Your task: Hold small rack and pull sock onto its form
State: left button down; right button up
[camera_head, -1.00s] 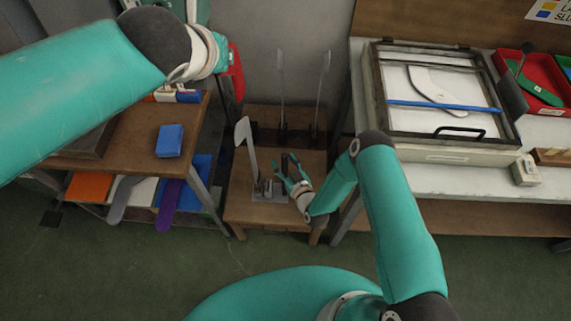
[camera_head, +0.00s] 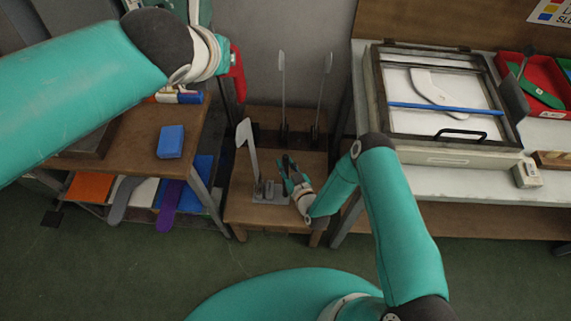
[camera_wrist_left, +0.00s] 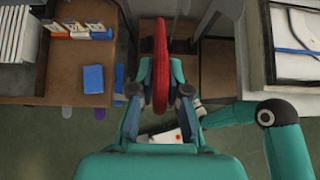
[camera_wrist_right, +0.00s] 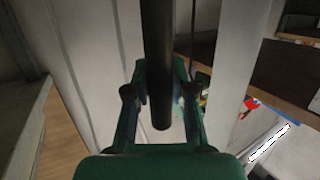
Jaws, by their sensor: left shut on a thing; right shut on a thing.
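The small rack (camera_head: 270,197) stands on a low wooden stand, with a flat grey plate as its base. Its pale sock form (camera_head: 248,145) rises upright at the left, bare. My right gripper (camera_head: 288,180) is shut on the rack's dark post; the black post (camera_wrist_right: 157,60) also runs between its fingers in the right wrist view. My left gripper (camera_wrist_left: 161,100) is shut on a red sock (camera_wrist_left: 161,62), which hangs edge-on between its fingers. In the head view the red sock (camera_head: 237,76) is up and left of the form, apart from it, with the left fingers mostly hidden.
Two taller thin forms (camera_head: 283,85) stand behind on the low wooden stand (camera_head: 240,210). A brown table (camera_head: 140,140) with a blue block (camera_head: 171,141) is at left. A white bench (camera_head: 450,180) with a framed press (camera_head: 375,90) and red tray (camera_head: 515,65) is at right.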

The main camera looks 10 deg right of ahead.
aim_at(232, 73)
pick_arm(q)
jog(key=shift+f, duration=0.2)
dwell(0.4)
jog(key=shift+s+f, duration=0.15)
jog(key=shift+f, duration=1.45)
